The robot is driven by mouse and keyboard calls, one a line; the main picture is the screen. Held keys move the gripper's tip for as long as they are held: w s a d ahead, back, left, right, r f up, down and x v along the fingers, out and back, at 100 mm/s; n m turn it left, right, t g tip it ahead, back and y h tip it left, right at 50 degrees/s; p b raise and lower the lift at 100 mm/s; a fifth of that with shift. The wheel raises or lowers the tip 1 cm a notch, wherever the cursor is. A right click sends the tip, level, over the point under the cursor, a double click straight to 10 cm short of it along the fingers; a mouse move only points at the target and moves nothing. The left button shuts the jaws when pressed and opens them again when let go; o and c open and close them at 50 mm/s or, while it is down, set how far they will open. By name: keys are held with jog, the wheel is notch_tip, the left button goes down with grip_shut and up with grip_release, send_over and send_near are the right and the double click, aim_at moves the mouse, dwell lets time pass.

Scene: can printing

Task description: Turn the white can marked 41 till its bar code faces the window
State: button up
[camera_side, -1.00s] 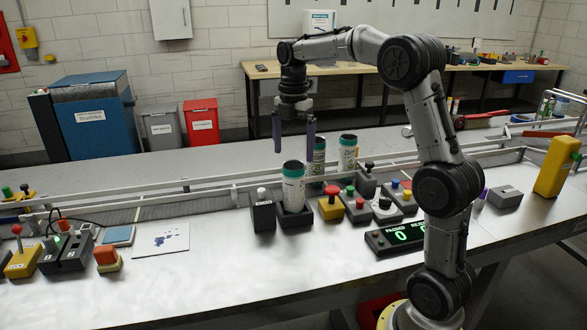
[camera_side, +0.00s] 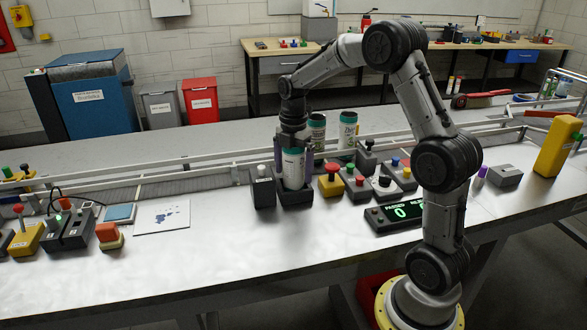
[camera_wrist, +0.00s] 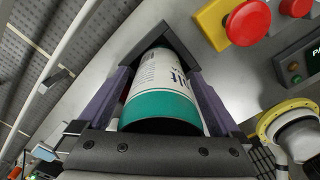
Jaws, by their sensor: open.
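A white can with a green band (camera_side: 293,170) stands upright in a dark square holder (camera_side: 296,196) on the bench. In the wrist view the can (camera_wrist: 168,75) shows its green end, some dark lettering and fine print. I cannot read a 41 or make out a bar code for certain. My gripper (camera_side: 293,147) is lowered over the can, with one purple-grey finger on each side. In the wrist view my gripper (camera_wrist: 158,82) is open around the can. I cannot tell whether the fingers touch it. No window can be made out for certain.
A dark box with a pale knob (camera_side: 262,187) stands close left of the holder. A red button on a yellow box (camera_side: 331,180) is close right. Two more cans (camera_side: 348,130) (camera_side: 317,132) stand behind. A counter display (camera_side: 400,212) is at front right. The bench front is clear.

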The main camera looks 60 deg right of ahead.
jog(key=c, duration=1.3)
jog(key=n, duration=0.5)
jog(key=shift+n, duration=0.3)
jog(key=n, duration=0.5)
jog(key=o, duration=1.3)
notch_tip(320, 180, up, 14)
jog(key=shift+f, duration=0.1)
